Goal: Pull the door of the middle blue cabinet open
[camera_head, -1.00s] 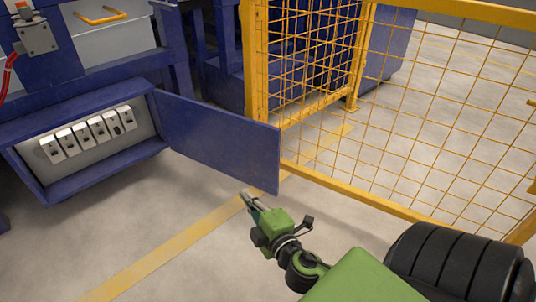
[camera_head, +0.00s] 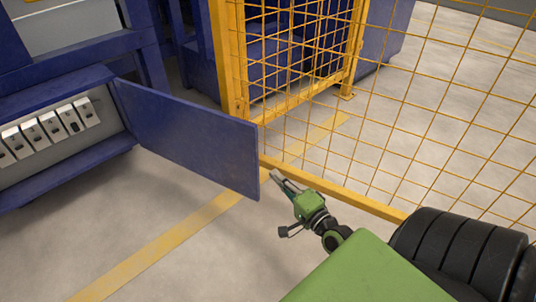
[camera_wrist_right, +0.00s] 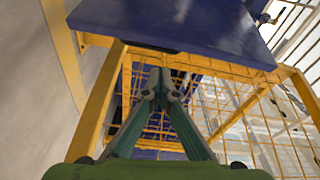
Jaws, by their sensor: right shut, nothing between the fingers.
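The blue cabinet (camera_head: 60,78) stands at the left in the head view, with its front open and a row of white switch boxes (camera_head: 48,128) inside. Its blue door (camera_head: 190,130) is swung out to the right, well away from the opening. My right gripper (camera_head: 275,173) is shut and empty, just right of the door's free edge. In the right wrist view the gripper (camera_wrist_right: 160,75) points toward the blue door panel (camera_wrist_right: 185,22), which shows at the top. Whether the fingertips touch the door cannot be told. My left gripper is not in view.
A yellow mesh fence (camera_head: 400,120) stands behind and right of the door, close to my right gripper. A yellow floor line (camera_head: 160,248) runs below the door. Grey floor (camera_head: 50,240) in front of the cabinet is clear.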

